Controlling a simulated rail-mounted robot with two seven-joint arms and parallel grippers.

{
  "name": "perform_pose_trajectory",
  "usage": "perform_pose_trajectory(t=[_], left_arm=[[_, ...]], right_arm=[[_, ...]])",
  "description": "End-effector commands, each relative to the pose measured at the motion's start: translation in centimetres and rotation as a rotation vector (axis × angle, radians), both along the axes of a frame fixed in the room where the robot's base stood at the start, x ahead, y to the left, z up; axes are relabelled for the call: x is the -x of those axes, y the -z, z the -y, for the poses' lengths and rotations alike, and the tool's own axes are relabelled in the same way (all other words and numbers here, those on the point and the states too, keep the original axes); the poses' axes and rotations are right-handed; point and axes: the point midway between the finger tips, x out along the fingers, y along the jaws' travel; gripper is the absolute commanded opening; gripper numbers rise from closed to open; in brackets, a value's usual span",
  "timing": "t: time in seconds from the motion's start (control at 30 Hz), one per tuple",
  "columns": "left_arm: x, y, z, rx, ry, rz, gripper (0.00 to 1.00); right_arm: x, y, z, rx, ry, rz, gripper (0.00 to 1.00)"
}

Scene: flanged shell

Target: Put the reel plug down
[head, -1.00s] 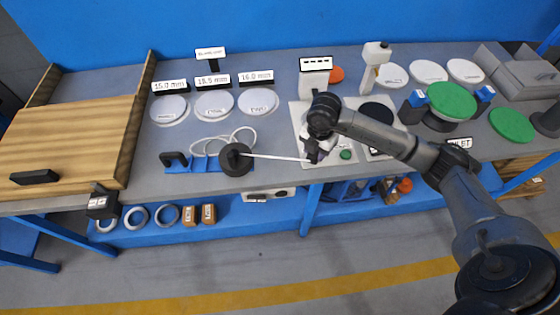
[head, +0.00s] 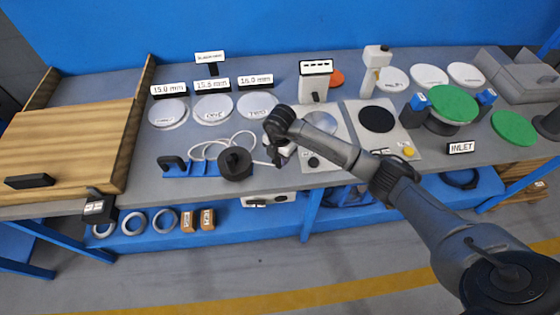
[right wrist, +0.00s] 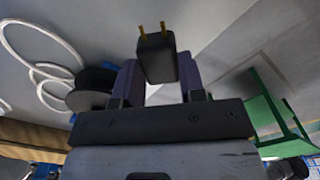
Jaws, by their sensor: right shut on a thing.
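The reel plug (right wrist: 156,55) is a small black block with two brass pins, seen in the right wrist view. My right gripper (right wrist: 156,85) is shut on it, with the pins pointing away from the gripper. In the head view my right gripper (head: 276,156) is over the front part of the bench, just right of the black cable reel (head: 235,164); the plug is too small to make out there. A short white cable runs from the reel toward the gripper. The reel also shows in the right wrist view (right wrist: 90,90). My left gripper is not in view.
A blue holder (head: 190,170) and loops of white cable (head: 213,148) lie beside the reel. White labelled discs (head: 213,107) are behind it. Right of the gripper are a pale plate (head: 338,150) and a plate with a black disc (head: 377,119). The bench's front edge is close.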

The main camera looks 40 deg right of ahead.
Motion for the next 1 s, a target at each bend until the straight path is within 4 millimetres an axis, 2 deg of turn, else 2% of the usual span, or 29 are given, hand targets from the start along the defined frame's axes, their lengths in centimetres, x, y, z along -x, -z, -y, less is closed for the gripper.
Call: perform_pose_trajectory(t=[0.1,0.23,0.53,0.97,1.0], left_arm=[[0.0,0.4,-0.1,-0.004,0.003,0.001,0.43],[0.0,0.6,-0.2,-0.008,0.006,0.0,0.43],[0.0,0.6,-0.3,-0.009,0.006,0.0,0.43],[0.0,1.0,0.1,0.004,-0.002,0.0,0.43],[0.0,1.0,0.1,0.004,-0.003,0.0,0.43]], right_arm=[[0.1,1.8,-0.1,-0.001,0.0,-0.002,0.0],[0.0,3.1,0.0,-0.001,0.0,0.0,0.0],[0.0,3.2,0.0,0.0,0.0,0.001,0.0],[0.1,4.4,0.0,0.0,0.0,0.0,0.0],[0.0,4.4,0.0,0.0,0.0,0.0,0.38]])
